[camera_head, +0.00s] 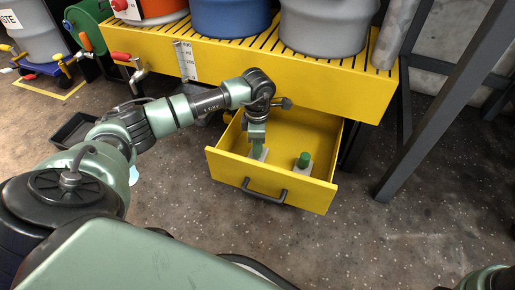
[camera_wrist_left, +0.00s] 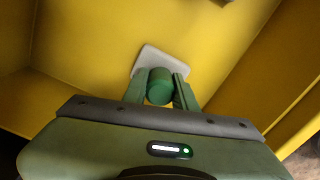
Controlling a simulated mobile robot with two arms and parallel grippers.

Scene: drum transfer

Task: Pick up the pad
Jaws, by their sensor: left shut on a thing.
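A light grey pad with a green knob lies in the yellow drawer; a part of this pad (camera_head: 263,155) shows below my left gripper (camera_head: 257,143). In the left wrist view the pad's grey base (camera_wrist_left: 172,60) shows behind its green knob (camera_wrist_left: 160,86). The left gripper (camera_wrist_left: 160,92) is shut on the knob, one finger on each side. I cannot tell whether the base touches the drawer floor. A second pad with a green knob (camera_head: 304,160) stands to the right in the drawer. My right gripper is not in view.
The open yellow drawer (camera_head: 237,179) has a dark handle (camera_head: 264,193) on its front and walls around the pads. Above it, a yellow slotted platform (camera_head: 300,80) bears several drums. A dark slanted post (camera_head: 440,110) stands at right. The floor in front is clear.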

